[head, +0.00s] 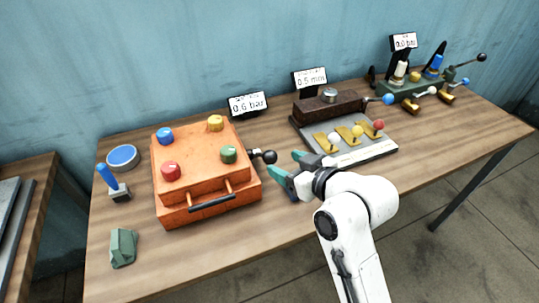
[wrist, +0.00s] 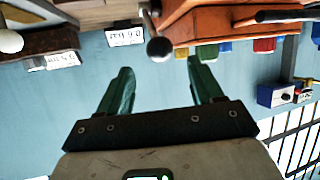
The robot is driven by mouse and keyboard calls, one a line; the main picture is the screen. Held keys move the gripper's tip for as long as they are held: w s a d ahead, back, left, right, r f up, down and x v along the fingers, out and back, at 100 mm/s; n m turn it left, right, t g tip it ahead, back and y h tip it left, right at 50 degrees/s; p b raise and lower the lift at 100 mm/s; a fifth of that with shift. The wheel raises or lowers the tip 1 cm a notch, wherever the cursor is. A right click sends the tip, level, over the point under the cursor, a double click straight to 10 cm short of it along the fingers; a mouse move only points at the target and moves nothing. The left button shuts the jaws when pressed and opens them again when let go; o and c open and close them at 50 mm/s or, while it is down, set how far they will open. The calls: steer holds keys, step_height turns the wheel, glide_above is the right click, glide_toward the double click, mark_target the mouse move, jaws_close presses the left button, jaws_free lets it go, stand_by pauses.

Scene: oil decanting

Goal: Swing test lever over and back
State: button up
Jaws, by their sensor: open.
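An orange box (head: 196,198) with several coloured knobs stands at the left of the bench. A lever with a black ball knob (head: 269,157) sticks out of its right side; no label shows whether this is the test lever. My gripper (head: 285,163) is open and empty just right of this knob, with teal fingers pointing toward it. In the wrist view the black ball (wrist: 159,48) appears between and just beyond the open fingertips (wrist: 159,66), with no visible contact. The display behind the box (head: 248,104) reads 0.6 bar.
A middle unit (head: 350,157) with small coloured-ball levers and a blue-knobbed lever (head: 387,99) stands right of my gripper. A green unit (head: 410,88) is at the far right. A blue-handled tool (head: 108,179), round blue-topped dish (head: 123,157) and green block (head: 123,248) lie left.

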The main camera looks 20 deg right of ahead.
mark_target(274, 159)
steer(key=x, duration=0.7)
steer(key=shift+w+a+f, duration=0.1)
steer(key=shift+w+a, duration=0.05)
steer(key=shift+w, duration=0.15)
jaws_close()
